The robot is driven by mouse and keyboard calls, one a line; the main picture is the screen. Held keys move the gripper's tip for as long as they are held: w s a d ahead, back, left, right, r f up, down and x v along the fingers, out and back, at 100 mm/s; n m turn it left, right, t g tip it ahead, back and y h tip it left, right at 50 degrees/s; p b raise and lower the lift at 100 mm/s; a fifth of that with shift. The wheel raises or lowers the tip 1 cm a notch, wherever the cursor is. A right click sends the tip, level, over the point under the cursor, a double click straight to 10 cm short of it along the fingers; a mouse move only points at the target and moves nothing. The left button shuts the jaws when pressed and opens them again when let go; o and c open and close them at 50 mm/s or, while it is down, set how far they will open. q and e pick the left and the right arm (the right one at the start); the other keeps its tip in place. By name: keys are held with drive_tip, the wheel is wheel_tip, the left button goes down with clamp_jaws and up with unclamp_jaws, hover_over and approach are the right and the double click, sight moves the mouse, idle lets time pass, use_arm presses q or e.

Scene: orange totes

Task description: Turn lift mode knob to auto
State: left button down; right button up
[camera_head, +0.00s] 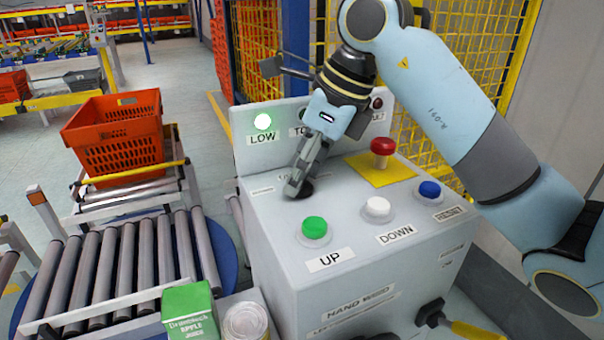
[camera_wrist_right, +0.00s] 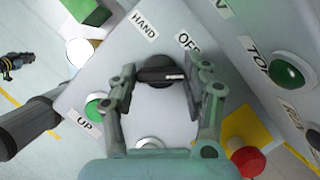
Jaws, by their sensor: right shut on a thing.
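The lift mode knob is a black rotary knob (camera_head: 307,191) on the sloped top of the grey control box (camera_head: 270,225). In the wrist view the knob (camera_wrist_right: 160,75) sits between my right gripper's fingers, with a pale mark near the right end of its bar. HAND (camera_wrist_right: 145,24) and OFF (camera_wrist_right: 188,42) labels show beside it; I cannot make out an AUTO label. My right gripper (camera_head: 296,188) reaches down from above and is shut on the knob, partly hiding it in the head view. My left gripper is not in view.
Green UP (camera_head: 314,227), white DOWN (camera_head: 378,207) and blue (camera_head: 430,189) buttons lie in front. A red mushroom button (camera_head: 382,148) stands right of the gripper. A lit LOW lamp (camera_head: 263,121) is behind. A roller conveyor (camera_head: 125,260) and orange tote (camera_head: 115,135) are left.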

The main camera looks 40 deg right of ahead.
drive_tip(key=shift+m, duration=0.5)
drive_tip(key=o, duration=1.2)
drive_tip(key=shift+c, duration=0.2)
drive_tip(key=shift+d+r, duration=0.1)
drive_tip(key=shift+r, duration=0.2)
drive_tip(key=v, duration=1.1)
drive_tip(key=shift+s+r, duration=0.15)
drive_tip(key=shift+r, duration=0.05)
